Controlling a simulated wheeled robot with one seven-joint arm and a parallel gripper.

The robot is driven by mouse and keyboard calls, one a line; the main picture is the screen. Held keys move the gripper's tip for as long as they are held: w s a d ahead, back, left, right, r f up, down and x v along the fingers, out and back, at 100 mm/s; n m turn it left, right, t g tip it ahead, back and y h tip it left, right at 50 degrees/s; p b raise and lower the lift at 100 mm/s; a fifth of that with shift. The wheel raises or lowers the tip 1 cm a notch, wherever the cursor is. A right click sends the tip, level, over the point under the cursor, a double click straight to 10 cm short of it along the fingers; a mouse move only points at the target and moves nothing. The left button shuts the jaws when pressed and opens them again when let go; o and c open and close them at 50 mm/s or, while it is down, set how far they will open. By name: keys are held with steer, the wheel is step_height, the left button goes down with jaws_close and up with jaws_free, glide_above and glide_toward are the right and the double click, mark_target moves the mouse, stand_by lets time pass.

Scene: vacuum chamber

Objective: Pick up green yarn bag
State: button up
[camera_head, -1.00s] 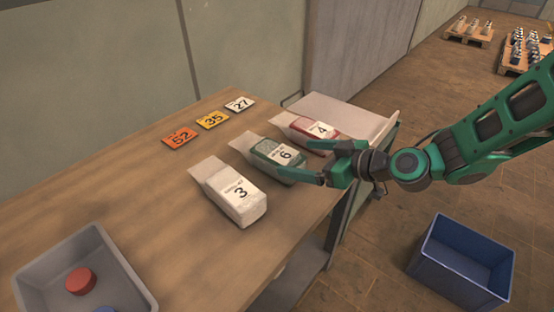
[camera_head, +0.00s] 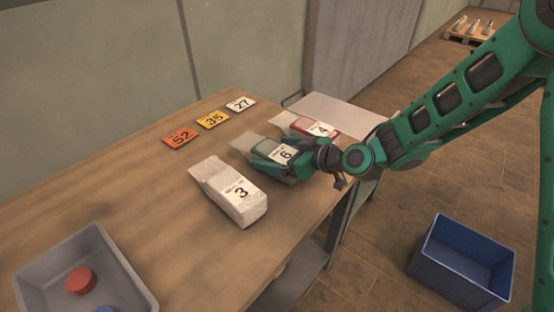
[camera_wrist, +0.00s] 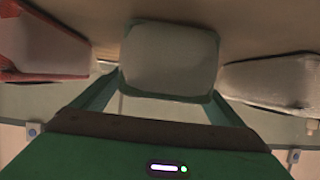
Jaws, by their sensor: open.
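The green yarn bag (camera_head: 288,153), with a white label marked 6, lies on the wooden table between two other bags. In the wrist view the bag (camera_wrist: 170,60) sits between the two green fingers. My gripper (camera_head: 277,157) is open, with one finger on each side of the bag; whether the fingers touch it I cannot tell. The far end of the bag is clear wrapping, and part of its near side is hidden by my gripper.
A white bag marked 3 (camera_head: 232,192) lies close on the left, and a red bag marked 4 (camera_head: 312,127) close on the right. Number cards (camera_head: 212,119) lie behind. A grey tray (camera_head: 130,275) stands front left; a blue crate (camera_head: 462,262) is on the floor.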

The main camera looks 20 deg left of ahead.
steer(key=shift+c, duration=0.3)
steer(key=c, duration=1.3)
steer(key=shift+r, duration=0.1)
